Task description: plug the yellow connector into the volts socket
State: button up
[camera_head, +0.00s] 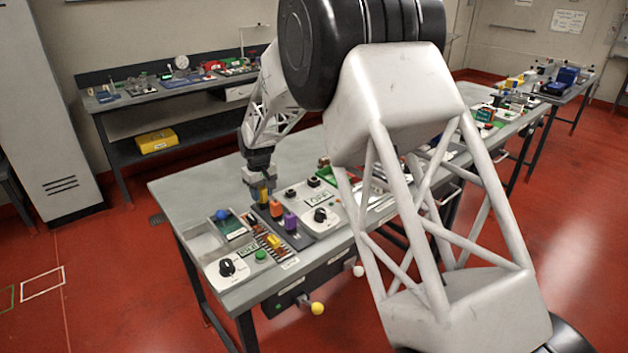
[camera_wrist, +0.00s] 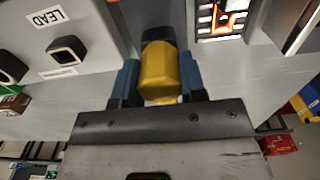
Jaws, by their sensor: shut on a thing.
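My gripper (camera_head: 262,188) is shut on the yellow connector (camera_head: 264,196), at the far end of a row with an orange and a purple connector. In the wrist view, the blue fingers (camera_wrist: 157,85) grip both sides of the yellow connector (camera_wrist: 158,72). A dark part (camera_wrist: 157,36) shows at its far end; I cannot tell whether it is seated in something. Two square black sockets show on the pale panel, one (camera_wrist: 68,48) beneath the "LEAD" label, the other (camera_wrist: 10,66) at the left edge. Their small labels are unreadable, so I cannot tell which is volts.
The orange connector (camera_head: 276,208) and purple connector (camera_head: 290,222) stand close to my gripper. A black knob (camera_head: 320,214) and small display (camera_head: 318,198) are on the panel to the right. The bench (camera_head: 185,190) is clear behind.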

jog(key=shift+r, duration=1.95)
dwell(1.0)
jog(key=shift+r, duration=2.35)
jog(key=shift+w+d, duration=0.1)
jog(key=w+d+r+m, duration=0.2)
jog(key=w+d, duration=1)
jog(key=d, duration=0.3)
jog(key=shift+d+r, duration=0.15)
jog(key=shift+d, duration=0.05)
jog(key=shift+s, duration=0.1)
jog(key=shift+f, duration=2.85)
